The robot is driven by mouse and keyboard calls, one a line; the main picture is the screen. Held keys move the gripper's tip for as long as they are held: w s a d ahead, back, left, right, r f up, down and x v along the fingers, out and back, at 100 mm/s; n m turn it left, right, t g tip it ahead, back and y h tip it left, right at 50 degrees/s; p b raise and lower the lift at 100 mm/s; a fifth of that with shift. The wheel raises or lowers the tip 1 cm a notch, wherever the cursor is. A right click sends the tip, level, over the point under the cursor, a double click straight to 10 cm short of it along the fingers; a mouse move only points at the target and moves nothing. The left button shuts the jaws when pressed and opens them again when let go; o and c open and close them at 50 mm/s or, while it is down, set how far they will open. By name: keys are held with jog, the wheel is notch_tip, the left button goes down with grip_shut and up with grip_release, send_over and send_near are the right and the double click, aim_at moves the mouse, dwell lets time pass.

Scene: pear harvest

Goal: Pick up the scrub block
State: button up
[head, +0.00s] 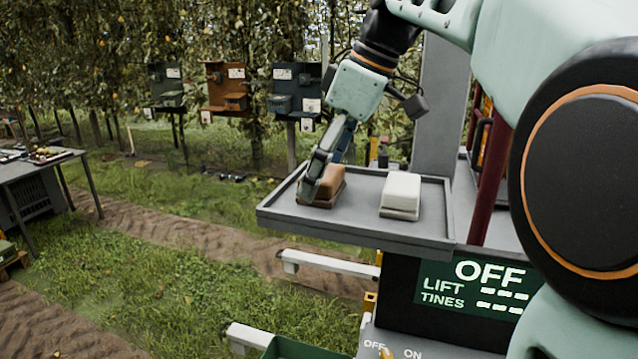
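Two blocks sit on the grey tray (285,214) in the head view. The left one is a brown block (329,178) on a darker brown base. The right one is a white block (402,190) on a greyish base. No label shows which is the scrub block. My gripper (318,182) points down at the brown block, with one finger against or just in front of its left side. The other finger is mostly hidden behind, so I cannot tell whether the gripper is closed on it. The brown block appears to rest on the tray.
The tray has a raised rim, and a grey post (441,110) stands behind it. A dark red bar (490,180) is to the right. A green OFF / LIFT TINES panel (470,287) is below. A table (40,165) stands far left, with grass between.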

jog(key=shift+c, duration=0.7)
jog(key=c, duration=1.2)
jog(key=shift+c, duration=0.2)
jog(key=shift+r+p, duration=1.05)
jog(key=shift+r, duration=3.95)
jog(key=o, duration=0.5)
jog(key=c, duration=0.3)
jog(key=shift+c, duration=0.2)
